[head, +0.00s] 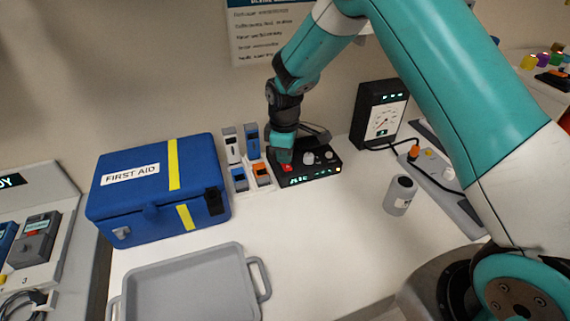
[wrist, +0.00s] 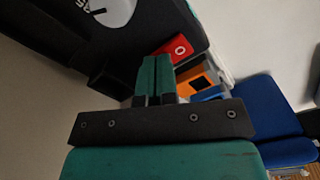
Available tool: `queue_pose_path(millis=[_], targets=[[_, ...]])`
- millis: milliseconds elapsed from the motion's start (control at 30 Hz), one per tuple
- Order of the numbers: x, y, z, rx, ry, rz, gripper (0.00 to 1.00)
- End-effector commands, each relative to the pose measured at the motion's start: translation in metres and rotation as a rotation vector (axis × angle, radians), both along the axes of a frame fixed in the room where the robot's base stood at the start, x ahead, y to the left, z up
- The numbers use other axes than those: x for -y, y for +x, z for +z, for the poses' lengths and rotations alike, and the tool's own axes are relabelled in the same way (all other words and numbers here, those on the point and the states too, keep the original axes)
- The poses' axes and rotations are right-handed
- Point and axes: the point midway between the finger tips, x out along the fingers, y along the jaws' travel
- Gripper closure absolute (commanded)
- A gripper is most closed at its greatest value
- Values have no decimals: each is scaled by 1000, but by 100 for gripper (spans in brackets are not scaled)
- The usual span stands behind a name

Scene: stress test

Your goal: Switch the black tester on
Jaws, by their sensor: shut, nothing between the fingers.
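A low black device (head: 322,177) with knobs, a red rocker switch (head: 286,169) and lit green characters on its front stands on the white bench. I take it as the black tester. My gripper (head: 284,160) is shut and empty, pointing down at the switch. In the wrist view, the closed fingertips (wrist: 157,62) are close beside the red switch (wrist: 181,48), which shows a white ring mark. Whether they touch it is unclear. The device's dark top and a white knob (wrist: 110,8) also show there.
An upright black meter box (head: 372,126) stands behind right. Left are a blue first-aid case (head: 135,202) and a rack with blue and orange packs (head: 261,174). A grey can (head: 400,196), a power strip (head: 437,172) and a grey tray (head: 190,254) are around. The bench's front middle is clear.

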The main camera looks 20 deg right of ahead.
Motion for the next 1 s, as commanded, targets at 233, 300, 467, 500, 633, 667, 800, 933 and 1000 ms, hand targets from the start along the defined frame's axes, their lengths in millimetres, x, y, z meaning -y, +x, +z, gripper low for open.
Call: queue_pose_path(millis=[233,300,467,500,633,667,800,933,1000], targets=[[0,-1,10,-2,0,0,100],[0,-1,17,-2,0,0,100],[0,-1,31,-1,0,0,100],[0,-1,34,-1,0,0,100],[0,-1,45,-1,0,0,100],[0,-1,48,-1,0,0,100],[0,-1,59,-2,0,0,100],[0,-1,68,-2,0,0,100],[0,-1,70,-2,0,0,100]])
